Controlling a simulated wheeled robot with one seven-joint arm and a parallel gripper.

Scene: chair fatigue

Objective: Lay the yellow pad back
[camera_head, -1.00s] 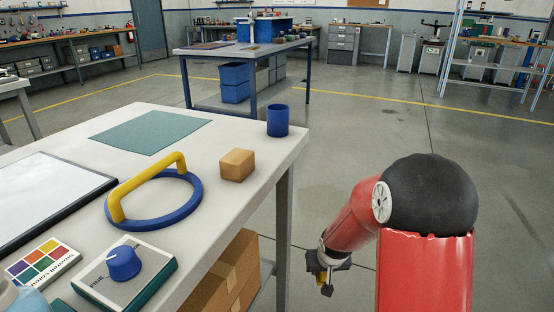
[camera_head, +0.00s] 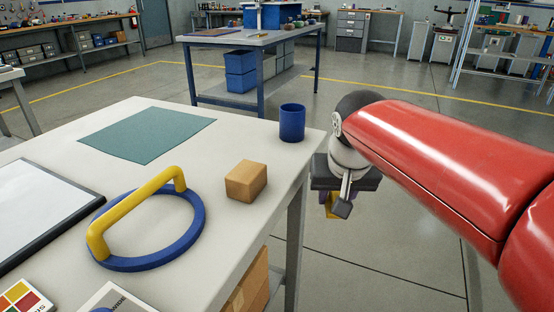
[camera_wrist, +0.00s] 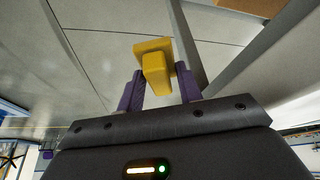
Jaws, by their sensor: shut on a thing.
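My gripper (camera_head: 338,200) hangs just off the right edge of the table. Its purple fingers (camera_wrist: 131,92) are shut on the yellow pad (camera_wrist: 156,68), a small yellow piece with a wider plate at its far end. In the head view only a little of the yellow pad (camera_head: 331,206) shows, below the dark gripper body. The pad is held in the air, apart from the table.
The white table (camera_head: 240,237) bears a blue cup (camera_head: 292,123) near its far right corner, a wooden block (camera_head: 246,181), a blue ring with yellow handle (camera_head: 137,214), a teal mat (camera_head: 145,137) and a framed white board (camera_head: 37,213). Floor right of the table is open.

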